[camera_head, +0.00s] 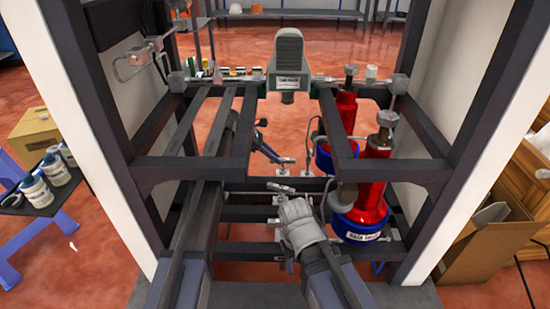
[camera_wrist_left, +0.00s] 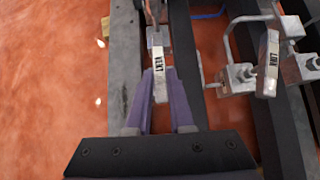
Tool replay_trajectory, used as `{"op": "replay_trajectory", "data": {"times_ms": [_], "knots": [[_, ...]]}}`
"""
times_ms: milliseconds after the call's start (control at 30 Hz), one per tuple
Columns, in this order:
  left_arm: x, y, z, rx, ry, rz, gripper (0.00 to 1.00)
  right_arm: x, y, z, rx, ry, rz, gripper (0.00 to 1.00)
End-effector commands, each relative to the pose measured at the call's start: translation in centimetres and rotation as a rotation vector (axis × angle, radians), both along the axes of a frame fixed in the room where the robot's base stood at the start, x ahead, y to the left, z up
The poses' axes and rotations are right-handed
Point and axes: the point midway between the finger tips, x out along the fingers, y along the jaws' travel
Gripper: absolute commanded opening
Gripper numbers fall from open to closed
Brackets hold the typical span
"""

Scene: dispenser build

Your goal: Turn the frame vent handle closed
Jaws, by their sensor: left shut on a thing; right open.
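In the left wrist view the frame vent handle (camera_wrist_left: 160,68) is a pale metal lever with a dark label that appears to read VENT. It lies between the two purple fingers of my left gripper (camera_wrist_left: 160,90), which is shut on it. In the head view my left gripper (camera_head: 272,154) reaches in at the middle of the dark frame; the handle is too small there to read its angle. My right gripper (camera_head: 287,192) is lower, near a metal valve fitting; its fingers are mostly hidden by its wrist.
A second labelled lever (camera_wrist_left: 270,62) on pipe fittings stands right of the vent handle in the left wrist view. Red cylinders with blue bases (camera_head: 374,185) stand in the frame's right side. A grey dispenser head (camera_head: 288,52) rises at the back. Dark frame beams (camera_head: 195,170) surround the arms.

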Motion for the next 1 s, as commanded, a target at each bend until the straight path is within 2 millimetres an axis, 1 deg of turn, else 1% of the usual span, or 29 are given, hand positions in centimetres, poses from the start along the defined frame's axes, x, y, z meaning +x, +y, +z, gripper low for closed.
{"op": "replay_trajectory", "data": {"times_ms": [133, 167, 400, 667, 767, 933, 1000], "knots": [[0.0, 0.0, 0.0, 0.0, -0.001, 0.0, 0.0, 0.0, 0.0, 0.0, 0.0, 0.0, 0.0, 0.5], [0.0, 0.0, 0.0, 0.0, -0.002, 0.001, 0.22, 0.0, 0.0, 0.0, 0.0, 0.0, 0.0, 0.5], [0.0, 0.0, 0.0, 0.0, -0.001, 0.002, 0.49, 0.0, 0.0, 0.0, 0.0, 0.0, 0.0, 0.5], [0.0, 0.1, 0.1, 0.0, -0.001, 0.002, 0.5, 0.0, 0.0, 0.1, 0.0, 0.0, 0.0, 0.5], [0.0, 0.5, 0.7, 0.0, -0.001, 0.004, 0.5, 0.0, 0.0, 0.7, 0.0, 0.0, 0.0, 0.5], [0.1, 2.4, 3.0, 0.0, -0.001, 0.004, 0.5, 0.0, 0.0, 3.0, 0.0, 0.0, 0.0, 0.5], [0.2, 4.2, 2.1, 0.0, -0.001, 0.006, 0.5, 0.0, 0.0, 2.1, 0.0, 0.0, 0.0, 0.5]]}}
